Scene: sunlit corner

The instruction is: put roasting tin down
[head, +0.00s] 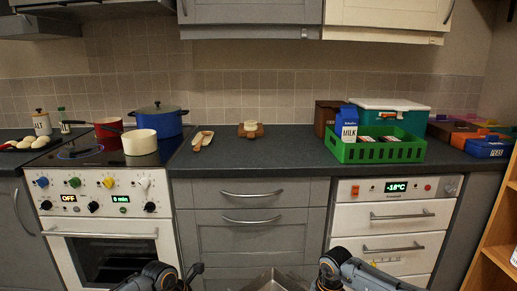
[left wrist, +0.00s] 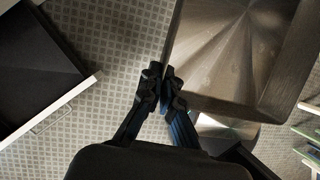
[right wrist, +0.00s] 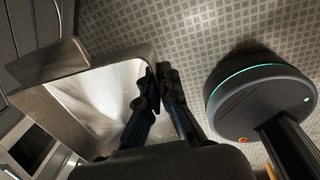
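The roasting tin (head: 272,284) is a grey metal tin at the bottom edge of the head view, below the counter front and between my two arms; most of it is cut off. In the left wrist view the tin (left wrist: 225,40) fills the upper right, and my left gripper (left wrist: 163,75) is closed at its rim. In the right wrist view the tin (right wrist: 45,105) is at the left, its inside bright and apparently empty. My right gripper (right wrist: 162,80) is closed on its rim. The tin is held above the floor.
The dark counter (head: 285,160) has bare room around a small wooden holder (head: 250,130), right of the spoons (head: 203,140). A green crate (head: 345,152) stands to the right. Pots, including a cream one (head: 140,143), occupy the hob at left. A wooden shelf (head: 500,225) is at far right.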

